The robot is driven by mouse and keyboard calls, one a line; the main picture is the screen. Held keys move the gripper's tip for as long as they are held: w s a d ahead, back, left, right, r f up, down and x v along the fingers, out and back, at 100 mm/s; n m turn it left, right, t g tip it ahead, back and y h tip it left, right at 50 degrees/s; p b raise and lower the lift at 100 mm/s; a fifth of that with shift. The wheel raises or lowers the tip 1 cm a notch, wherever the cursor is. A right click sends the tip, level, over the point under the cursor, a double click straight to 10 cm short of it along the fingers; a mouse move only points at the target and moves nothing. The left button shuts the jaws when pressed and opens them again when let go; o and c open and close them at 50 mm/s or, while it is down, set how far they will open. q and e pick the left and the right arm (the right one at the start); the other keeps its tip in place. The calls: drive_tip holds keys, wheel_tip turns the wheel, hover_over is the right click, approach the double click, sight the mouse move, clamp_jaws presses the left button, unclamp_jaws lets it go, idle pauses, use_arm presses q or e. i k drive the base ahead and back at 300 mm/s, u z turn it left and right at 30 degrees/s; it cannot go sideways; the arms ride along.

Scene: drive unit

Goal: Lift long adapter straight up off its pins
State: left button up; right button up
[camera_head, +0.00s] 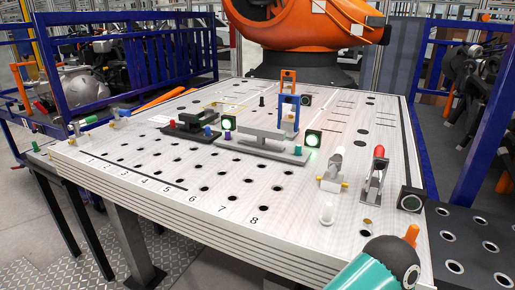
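A long grey bar-shaped part, which looks like the long adapter (272,135), lies level on a grey base plate (240,147) near the middle of the table. The pins under the part are hidden or too small to make out. A shorter dark fixture (183,131) with a grey part on it sits just to the left. Neither of my grippers shows in the head view.
The light table (150,170) has rows of holes and printed numbers. Two green-lit boxes (313,138) flank the long part. Clamp-like fixtures (376,170) stand to the right. A teal rounded body (360,273) fills the lower right. A large orange robot (300,22) stands behind.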

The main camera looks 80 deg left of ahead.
sight(259, 146)
drive_tip(key=z, duration=0.6)
drive_tip(key=i, duration=0.2)
drive_tip(key=z, duration=3.35)
drive_tip(key=i, duration=0.6)
drive_tip(key=z, duration=5.6)
drive_tip(key=i, duration=0.55)
drive_tip(key=u, duration=0.05)
